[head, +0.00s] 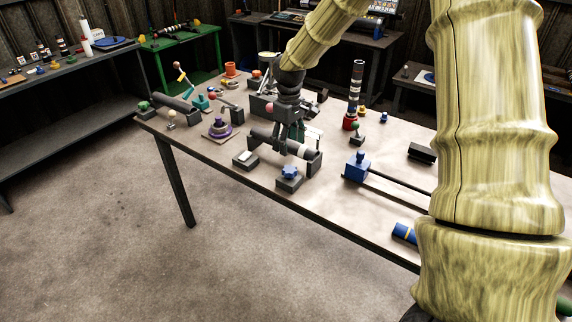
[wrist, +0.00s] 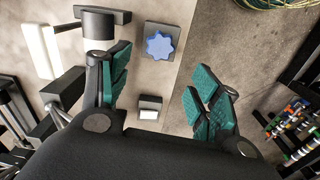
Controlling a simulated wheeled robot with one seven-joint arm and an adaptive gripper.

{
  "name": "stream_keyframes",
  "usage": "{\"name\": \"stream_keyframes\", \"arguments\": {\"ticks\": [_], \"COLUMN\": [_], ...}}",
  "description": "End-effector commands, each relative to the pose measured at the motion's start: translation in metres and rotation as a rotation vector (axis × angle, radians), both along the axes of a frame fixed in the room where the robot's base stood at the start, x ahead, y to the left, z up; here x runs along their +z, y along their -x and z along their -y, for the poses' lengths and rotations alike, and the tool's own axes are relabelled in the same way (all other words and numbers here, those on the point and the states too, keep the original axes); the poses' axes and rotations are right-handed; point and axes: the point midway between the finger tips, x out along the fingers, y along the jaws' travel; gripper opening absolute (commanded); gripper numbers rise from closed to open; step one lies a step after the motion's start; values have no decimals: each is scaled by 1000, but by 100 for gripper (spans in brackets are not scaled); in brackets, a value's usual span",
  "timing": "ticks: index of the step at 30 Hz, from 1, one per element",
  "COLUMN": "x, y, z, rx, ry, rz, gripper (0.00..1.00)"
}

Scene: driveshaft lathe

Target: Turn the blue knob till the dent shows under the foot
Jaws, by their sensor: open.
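The blue knob (head: 290,171) is star-shaped and sits on a dark square block near the table's front edge. It also shows in the wrist view (wrist: 159,46), beyond my fingertips and between their lines. My gripper (head: 291,138) is over the shaft fixture, behind and above the knob, apart from it. In the wrist view my gripper (wrist: 165,85) is open, its teal-padded fingers spread with nothing between them. A grey shaft (head: 268,139) with a pale band lies across the fixture, partly behind my fingers. I cannot make out the foot or a dent.
A small block with a white face (head: 245,158) stands left of the knob. A blue block (head: 357,167) with long dark rods lies right. A purple-based piece (head: 217,128) and a banded upright post (head: 355,95) stand nearby. Floor is open before the table.

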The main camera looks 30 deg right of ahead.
Motion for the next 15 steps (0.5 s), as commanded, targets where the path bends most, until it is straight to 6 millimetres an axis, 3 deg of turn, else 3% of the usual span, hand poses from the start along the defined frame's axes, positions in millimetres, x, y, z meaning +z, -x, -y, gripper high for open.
{"name": "stream_keyframes", "arguments": {"ticks": [15], "x": [-62], "y": [3], "z": [3], "rx": [-3], "ry": [0], "rz": [-2], "gripper": [63]}}
